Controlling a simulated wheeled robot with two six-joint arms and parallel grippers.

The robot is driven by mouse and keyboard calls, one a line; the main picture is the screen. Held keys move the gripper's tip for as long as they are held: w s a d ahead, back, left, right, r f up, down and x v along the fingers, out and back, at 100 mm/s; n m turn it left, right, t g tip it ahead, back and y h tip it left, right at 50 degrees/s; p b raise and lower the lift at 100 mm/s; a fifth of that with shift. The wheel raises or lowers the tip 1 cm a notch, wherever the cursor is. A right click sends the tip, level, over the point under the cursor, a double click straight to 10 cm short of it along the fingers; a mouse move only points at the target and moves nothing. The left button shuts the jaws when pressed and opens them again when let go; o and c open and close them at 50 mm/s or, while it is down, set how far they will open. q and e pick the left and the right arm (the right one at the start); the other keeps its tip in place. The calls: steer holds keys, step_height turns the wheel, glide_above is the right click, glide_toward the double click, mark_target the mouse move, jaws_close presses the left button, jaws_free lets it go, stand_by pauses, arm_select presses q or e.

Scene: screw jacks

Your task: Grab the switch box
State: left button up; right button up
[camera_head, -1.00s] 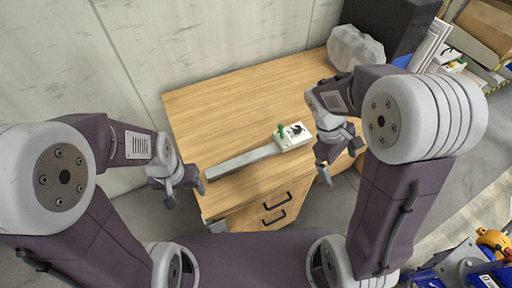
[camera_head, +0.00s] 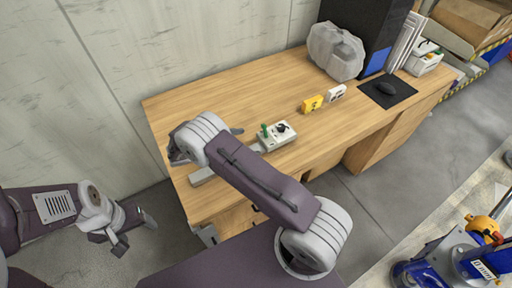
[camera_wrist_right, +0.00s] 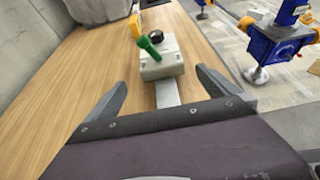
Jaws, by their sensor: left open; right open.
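The switch box is a small pale box (camera_head: 278,136) with a green lever and a black knob on top. It lies on the wooden desk (camera_head: 225,95) at the end of a flat grey metal bar (camera_head: 202,176). In the right wrist view, the box (camera_wrist_right: 163,62) is ahead, with the bar running back between the fingers. My right gripper (camera_wrist_right: 163,82) is open and empty, just short of the box and not touching it. In the head view its arm hides much of the bar and gripper. My left gripper (camera_head: 135,234) is open and empty, off the desk's left front.
A yellow block (camera_head: 312,104) and a white block (camera_head: 336,93) stand behind and right of the box. Farther right are a bagged object (camera_head: 335,52), a black mouse pad (camera_head: 388,91) and a dark case (camera_head: 372,25). The desk's back left is clear.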

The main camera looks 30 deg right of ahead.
mark_target(262, 140)
steer(key=p+x, duration=0.1)
steer(key=x, duration=0.6)
steer(key=shift+s, duration=0.15)
steer(key=shift+r, duration=0.1)
steer(key=c, duration=2)
steer(key=r, duration=0.4)
steer(key=shift+s+d+r, duration=0.1)
steer(key=shift+s+r, duration=0.15)
steer(key=shift+r, duration=0.05)
steer(key=s+d+r, duration=0.5)
steer(key=s+r, duration=0.1)
steer(key=s, duration=0.3)
steer(key=shift+s+d+r+p, duration=0.2)
steer(key=shift+s+p, duration=0.1)
steer(key=shift+s, duration=0.05)
